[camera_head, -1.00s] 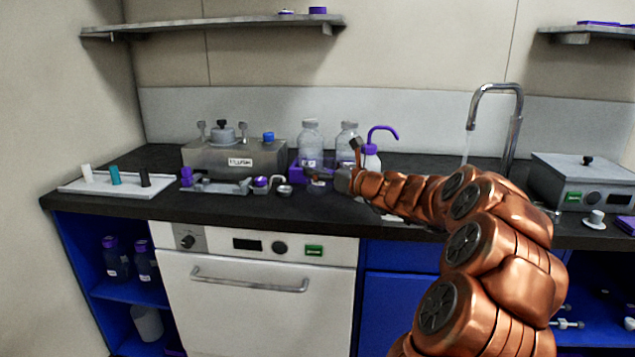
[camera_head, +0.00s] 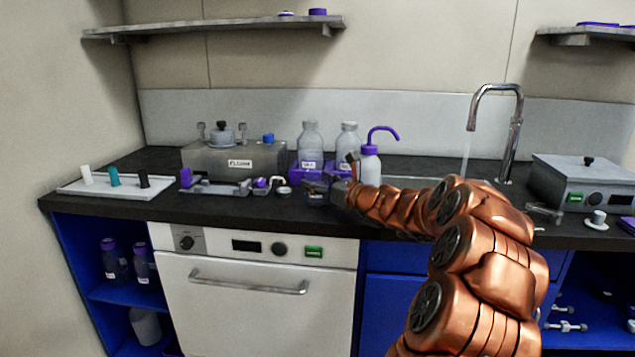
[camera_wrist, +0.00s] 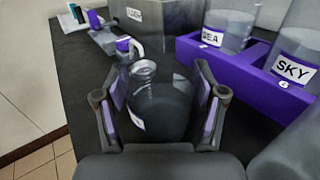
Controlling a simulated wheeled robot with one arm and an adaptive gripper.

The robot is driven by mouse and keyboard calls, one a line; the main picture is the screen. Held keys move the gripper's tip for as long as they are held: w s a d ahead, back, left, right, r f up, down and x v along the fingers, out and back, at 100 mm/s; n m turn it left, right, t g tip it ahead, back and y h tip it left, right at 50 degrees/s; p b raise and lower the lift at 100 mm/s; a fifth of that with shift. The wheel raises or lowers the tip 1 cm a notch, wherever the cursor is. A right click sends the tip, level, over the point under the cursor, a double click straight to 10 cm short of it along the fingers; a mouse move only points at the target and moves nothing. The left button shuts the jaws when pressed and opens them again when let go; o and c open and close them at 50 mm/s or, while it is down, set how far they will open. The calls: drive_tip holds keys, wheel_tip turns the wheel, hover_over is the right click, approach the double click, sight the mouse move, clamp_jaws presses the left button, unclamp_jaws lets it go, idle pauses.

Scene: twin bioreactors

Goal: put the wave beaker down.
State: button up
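The wave beaker (camera_wrist: 160,108) is a clear glass vessel with dark contents and a white label on its left side, too oblique to read. In the wrist view it sits between the two finger pads of my gripper (camera_wrist: 160,105), which close on it from both sides. It looks roughly upright above or on the dark counter (camera_wrist: 75,70); contact with the counter is unclear. In the head view my gripper (camera_head: 332,190) is low over the counter's front part, and the beaker (camera_head: 316,196) shows small and partly covered by the fingers.
A purple rack (camera_wrist: 228,62) with bottles labelled SEA and SKY stands close behind to the right. A white wash bottle (camera_head: 370,165) and sink tap (camera_head: 515,130) are to the right.

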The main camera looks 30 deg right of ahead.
drive_tip(key=o, duration=0.4)
drive_tip(key=shift+s+r, duration=0.1)
drive_tip(key=shift+r, duration=0.05)
drive_tip(key=p+v, duration=0.1)
drive_tip(key=v, duration=1)
drive_tip(key=shift+s+d, duration=0.15)
drive_tip(key=shift+s, duration=0.25)
